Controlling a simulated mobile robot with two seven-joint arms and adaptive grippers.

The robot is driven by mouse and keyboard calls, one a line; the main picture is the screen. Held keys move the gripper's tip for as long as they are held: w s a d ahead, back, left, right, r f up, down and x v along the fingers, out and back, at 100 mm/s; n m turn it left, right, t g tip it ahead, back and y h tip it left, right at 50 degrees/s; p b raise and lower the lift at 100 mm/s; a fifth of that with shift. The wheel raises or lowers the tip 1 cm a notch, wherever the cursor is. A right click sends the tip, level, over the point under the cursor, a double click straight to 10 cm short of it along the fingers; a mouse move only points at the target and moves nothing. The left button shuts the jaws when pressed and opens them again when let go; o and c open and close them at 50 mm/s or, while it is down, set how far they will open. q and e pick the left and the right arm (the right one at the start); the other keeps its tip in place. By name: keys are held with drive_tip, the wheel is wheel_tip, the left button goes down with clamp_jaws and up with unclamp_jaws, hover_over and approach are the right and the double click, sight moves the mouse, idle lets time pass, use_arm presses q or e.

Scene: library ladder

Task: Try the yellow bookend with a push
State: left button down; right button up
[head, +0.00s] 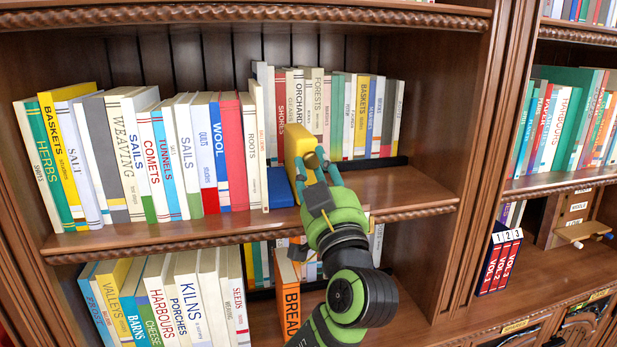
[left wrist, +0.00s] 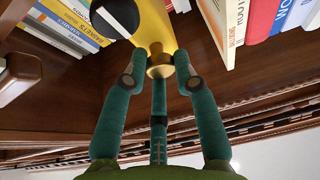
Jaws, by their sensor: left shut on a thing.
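The yellow bookend (head: 297,143) stands on the upper shelf, between the left row of books and the row behind to its right. It also shows in the left wrist view (left wrist: 153,28), with a yellow knob (left wrist: 160,68) on its near face. My left gripper (head: 316,168) is in front of the bookend. A blue piece (head: 280,187) lies low on the shelf at the bookend's left. My right gripper is not in view.
Books stand upright on the upper shelf (head: 400,190), whose front right part is bare. An orange book, BREAD (head: 288,300), stands below, partly behind my arm. An upright divider (head: 470,150) separates this bay from the right-hand one. Red volumes (head: 500,262) stand there.

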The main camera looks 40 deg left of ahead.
use_arm(q)
drive_tip(key=shift+s+r, duration=0.1)
drive_tip(key=shift+r, duration=0.25)
idle(0.3)
drive_tip(key=c, duration=1)
unclamp_jaws()
drive_tip(key=shift+f, duration=0.2)
drive_tip(key=s+d+b, duration=0.1)
drive_tip(key=s+d, duration=0.1)
drive_tip(key=d, duration=0.1)
drive_tip(key=s+d+b, duration=0.1)
drive_tip(key=s+d, duration=0.2)
drive_tip(key=shift+d, duration=0.1)
